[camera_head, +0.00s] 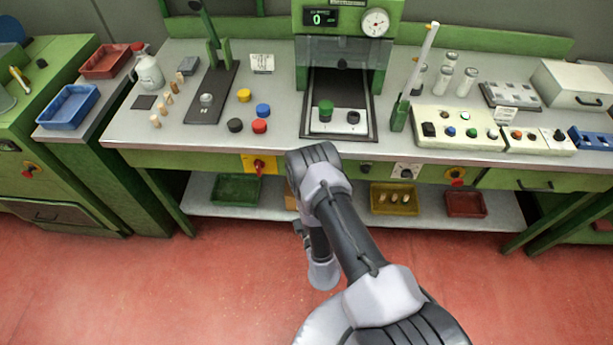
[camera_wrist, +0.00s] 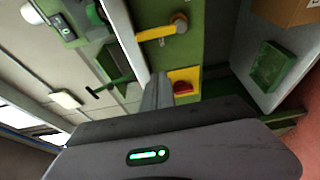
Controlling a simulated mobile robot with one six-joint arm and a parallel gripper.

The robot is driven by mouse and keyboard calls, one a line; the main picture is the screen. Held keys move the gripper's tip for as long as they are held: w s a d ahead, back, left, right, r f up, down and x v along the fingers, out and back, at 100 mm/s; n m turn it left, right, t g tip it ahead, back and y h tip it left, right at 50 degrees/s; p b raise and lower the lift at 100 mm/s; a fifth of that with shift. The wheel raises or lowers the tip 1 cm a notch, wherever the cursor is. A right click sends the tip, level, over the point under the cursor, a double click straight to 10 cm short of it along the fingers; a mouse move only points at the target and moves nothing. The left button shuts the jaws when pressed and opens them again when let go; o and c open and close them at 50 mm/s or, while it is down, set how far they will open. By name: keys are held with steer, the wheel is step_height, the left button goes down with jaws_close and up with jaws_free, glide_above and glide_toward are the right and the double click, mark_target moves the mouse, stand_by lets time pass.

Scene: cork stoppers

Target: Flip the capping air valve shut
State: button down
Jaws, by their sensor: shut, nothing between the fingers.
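The air valve (camera_wrist: 160,32) shows in the wrist view as a yellow lever on a brass-coloured body, mounted on the green front panel of the bench. Its lever lies across the panel, with the free end towards the bench-top edge. My gripper (camera_wrist: 157,78) is shut and empty, at the middle of the wrist view, apart from the lever in the picture. Its fingers appear close to a yellow plate with a red knob (camera_wrist: 183,86). In the head view my arm hides the valve, and my gripper cannot be made out.
The yellow plate with its red knob (camera_head: 259,166) sits on the bench front, left of my arm. A green tray (camera_head: 236,189) and a yellow tray (camera_head: 394,199) stand on the lower shelf. The bench top (camera_head: 180,125) carries a press (camera_head: 340,60), coloured caps and stoppers.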

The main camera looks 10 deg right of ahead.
steer(key=w+b, duration=0.3)
steer(key=w, duration=0.6)
steer(key=shift+s+d+b, duration=0.1)
steer(key=shift+s+d, duration=0.2)
steer(key=shift+d, duration=0.3)
steer(key=shift+s+d+b, duration=0.15)
steer(key=shift+s+d, duration=0.1)
steer(key=shift+d, duration=0.4)
steer(key=shift+s+d+b, duration=0.1)
steer(key=shift+s+d, duration=0.2)
steer(key=shift+d, duration=0.3)
steer(key=shift+f, duration=0.1)
